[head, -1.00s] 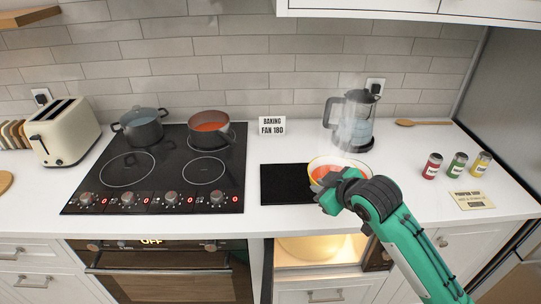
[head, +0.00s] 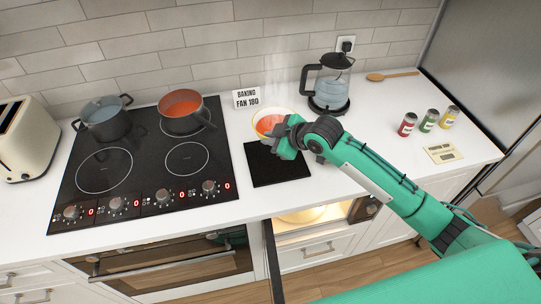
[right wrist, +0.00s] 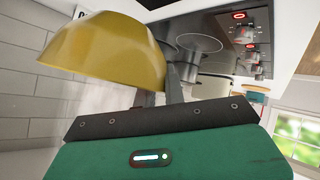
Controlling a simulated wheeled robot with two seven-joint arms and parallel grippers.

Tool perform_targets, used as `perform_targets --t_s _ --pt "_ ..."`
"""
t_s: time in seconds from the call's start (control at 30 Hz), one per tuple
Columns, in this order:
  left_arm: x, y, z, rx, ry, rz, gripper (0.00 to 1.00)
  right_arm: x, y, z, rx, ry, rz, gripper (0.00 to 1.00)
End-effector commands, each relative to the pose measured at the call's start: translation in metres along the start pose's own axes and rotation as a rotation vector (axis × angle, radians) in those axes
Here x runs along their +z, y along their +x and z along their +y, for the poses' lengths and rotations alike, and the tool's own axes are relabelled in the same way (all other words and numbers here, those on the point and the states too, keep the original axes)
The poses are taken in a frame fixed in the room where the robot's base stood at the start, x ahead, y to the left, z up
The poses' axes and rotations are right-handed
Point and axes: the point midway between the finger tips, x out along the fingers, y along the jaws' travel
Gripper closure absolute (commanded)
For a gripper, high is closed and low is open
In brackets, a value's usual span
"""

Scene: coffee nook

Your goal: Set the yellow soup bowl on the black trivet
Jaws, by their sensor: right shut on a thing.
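The yellow soup bowl (head: 258,117), with reddish soup in it, shows at the far edge of the black trivet (head: 280,174) in the head view. My right gripper (head: 284,139) is shut on the bowl's near side. The bowl's yellow outside fills the upper left of the right wrist view (right wrist: 110,50), beside the fingers. The bowl overlaps the trivet's far edge in the picture, and its underside is hidden; I cannot tell its exact height. The visible part of the trivet is bare. My left gripper is not in view.
A glass kettle (head: 328,85) stands right of the bowl, and a sign (head: 246,98) stands behind it. The hob (head: 140,165) with two pots lies left. Several cans (head: 428,121) stand right. A lit compartment (head: 312,217) with an open door is below the counter.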

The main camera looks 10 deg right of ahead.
Motion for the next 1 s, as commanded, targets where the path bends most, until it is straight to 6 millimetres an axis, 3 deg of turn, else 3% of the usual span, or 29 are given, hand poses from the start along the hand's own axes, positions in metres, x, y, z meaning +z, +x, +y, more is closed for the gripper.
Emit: perform_targets --t_s 0.2,0.6,1.0 --pt "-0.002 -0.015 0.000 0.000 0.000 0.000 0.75 0.031 0.025 -0.016 0.001 0.001 0.001 1.00" --pt "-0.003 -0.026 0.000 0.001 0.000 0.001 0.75 0.061 0.050 -0.031 0.002 0.001 0.001 1.00" --pt "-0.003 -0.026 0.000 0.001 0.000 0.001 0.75 0.070 0.057 -0.035 0.003 -0.002 0.004 1.00"
